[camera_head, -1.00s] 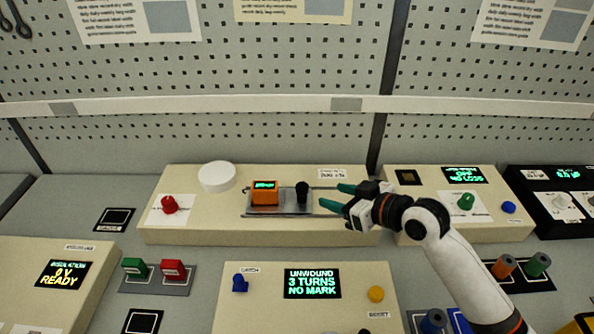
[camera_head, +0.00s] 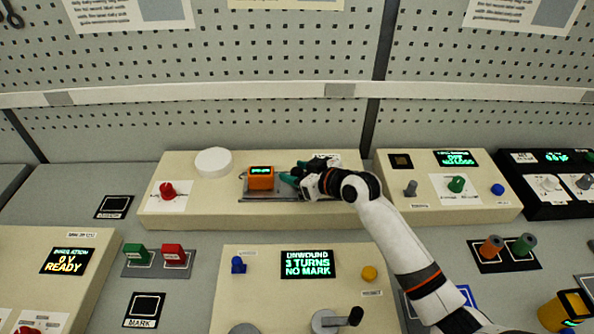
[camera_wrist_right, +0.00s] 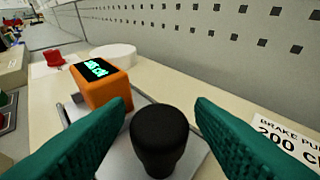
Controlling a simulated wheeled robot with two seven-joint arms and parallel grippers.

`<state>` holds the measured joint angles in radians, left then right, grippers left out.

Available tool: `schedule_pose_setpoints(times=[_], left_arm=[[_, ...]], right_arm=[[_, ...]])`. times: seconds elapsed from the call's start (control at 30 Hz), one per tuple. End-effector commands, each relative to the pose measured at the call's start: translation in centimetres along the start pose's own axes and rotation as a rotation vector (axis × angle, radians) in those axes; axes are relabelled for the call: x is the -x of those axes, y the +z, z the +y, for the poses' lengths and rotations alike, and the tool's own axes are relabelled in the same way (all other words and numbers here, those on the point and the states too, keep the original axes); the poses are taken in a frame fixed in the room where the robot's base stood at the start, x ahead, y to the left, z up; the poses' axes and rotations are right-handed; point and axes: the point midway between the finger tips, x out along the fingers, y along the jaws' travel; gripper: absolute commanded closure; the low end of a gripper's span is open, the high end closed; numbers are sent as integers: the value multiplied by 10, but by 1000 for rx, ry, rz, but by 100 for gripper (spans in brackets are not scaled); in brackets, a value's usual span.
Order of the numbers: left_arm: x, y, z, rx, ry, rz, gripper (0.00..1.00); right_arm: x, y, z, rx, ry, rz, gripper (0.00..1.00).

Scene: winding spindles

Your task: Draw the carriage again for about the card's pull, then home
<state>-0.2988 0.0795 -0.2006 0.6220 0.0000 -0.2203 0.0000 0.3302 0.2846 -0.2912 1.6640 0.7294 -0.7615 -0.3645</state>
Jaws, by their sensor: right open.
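The carriage is a grey plate (camera_head: 240,189) on a rail of the long beige bench unit. It bears an orange block (camera_head: 261,178) with a small green display, which also shows in the right wrist view (camera_wrist_right: 101,82). Its black knob (camera_wrist_right: 159,138) stands upright between the two green fingers of my right gripper (camera_wrist_right: 160,130). That gripper (camera_head: 289,175) is open around the knob, with gaps on both sides. In the head view the gripper hides the knob. A label in the right wrist view (camera_wrist_right: 288,140) reads "BRAKE PU… 200 C…", partly cut off. My left gripper is not in view.
A beige panel in front has a display (camera_head: 307,264) reading "UNWOUND 3 TURNS NO MARK", a blue knob (camera_head: 238,265) and a yellow button (camera_head: 369,273). A white disc (camera_head: 213,162) and a red knob (camera_head: 167,191) are left of the carriage.

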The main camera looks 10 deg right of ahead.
Motion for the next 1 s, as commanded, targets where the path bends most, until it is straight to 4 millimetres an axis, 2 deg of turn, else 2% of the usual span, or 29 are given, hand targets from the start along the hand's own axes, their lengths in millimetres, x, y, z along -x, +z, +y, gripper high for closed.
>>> schedule_pose_setpoints(times=[0.13,0.43,0.67,1.0], left_arm=[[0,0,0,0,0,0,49],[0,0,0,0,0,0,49],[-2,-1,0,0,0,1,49],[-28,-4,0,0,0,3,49]], right_arm=[[0,0,0,0,0,0,52],[0,0,0,0,0,-1,100],[6,-4,-7,1,-2,1,100],[56,-28,-63,4,-5,3,100]])
